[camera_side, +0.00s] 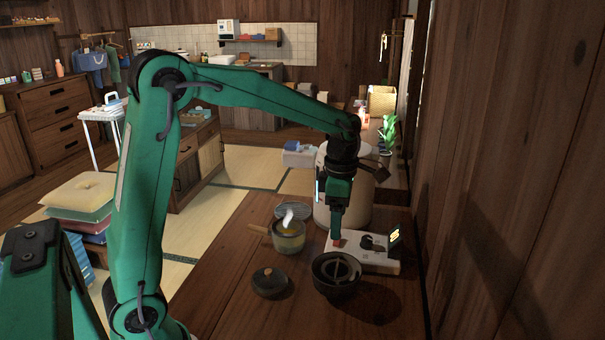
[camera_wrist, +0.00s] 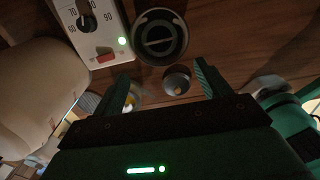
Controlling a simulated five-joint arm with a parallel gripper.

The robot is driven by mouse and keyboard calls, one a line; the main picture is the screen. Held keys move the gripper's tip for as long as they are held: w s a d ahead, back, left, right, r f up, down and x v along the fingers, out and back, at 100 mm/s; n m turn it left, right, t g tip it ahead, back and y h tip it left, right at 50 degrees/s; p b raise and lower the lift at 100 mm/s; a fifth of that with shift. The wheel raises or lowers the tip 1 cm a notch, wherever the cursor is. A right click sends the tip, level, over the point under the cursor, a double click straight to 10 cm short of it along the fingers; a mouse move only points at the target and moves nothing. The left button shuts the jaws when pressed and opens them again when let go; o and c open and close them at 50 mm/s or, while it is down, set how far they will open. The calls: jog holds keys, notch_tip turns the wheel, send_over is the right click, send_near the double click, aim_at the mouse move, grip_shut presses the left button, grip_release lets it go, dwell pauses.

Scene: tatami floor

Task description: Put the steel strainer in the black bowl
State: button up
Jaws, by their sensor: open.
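The black bowl (camera_side: 325,284) stands on the wooden table, upright. Inside it shows a paler ring with a bar across; the bowl also shows at the top of the wrist view (camera_wrist: 138,47). I cannot tell whether that ring and bar is the steel strainer. A grey ribbed disc (camera_side: 293,209) lies behind the steaming pot, also possibly steel. My gripper (camera_side: 336,240) points down above the table, just behind the bowl and by the white dial box. In the wrist view its fingers (camera_wrist: 163,75) are apart with nothing held between them.
The pot (camera_side: 289,243) with a wooden handle stands left of the bowl. A dark lid-like round (camera_side: 269,283) lies in front of it. The white dial box (camera_side: 375,262) and a large pale cylinder (camera_side: 356,208) stand behind. The table's front left is clear; a wooden wall bounds the right.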

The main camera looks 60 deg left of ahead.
jog(key=shift+r, duration=0.2)
dwell(0.5)
jog(key=s+d+r+m+t, duration=0.1)
jog(key=s+r+m+t, duration=0.1)
jog(key=s+m, duration=0.8)
jog(key=s+d+r+m+t, duration=0.1)
jog(key=s+r+m+t, duration=0.2)
jog(key=s+m, duration=0.7)
jog(key=m, duration=0.7)
jog(key=shift+d+r+t, duration=0.2)
jog(key=shift+d+t, duration=0.1)
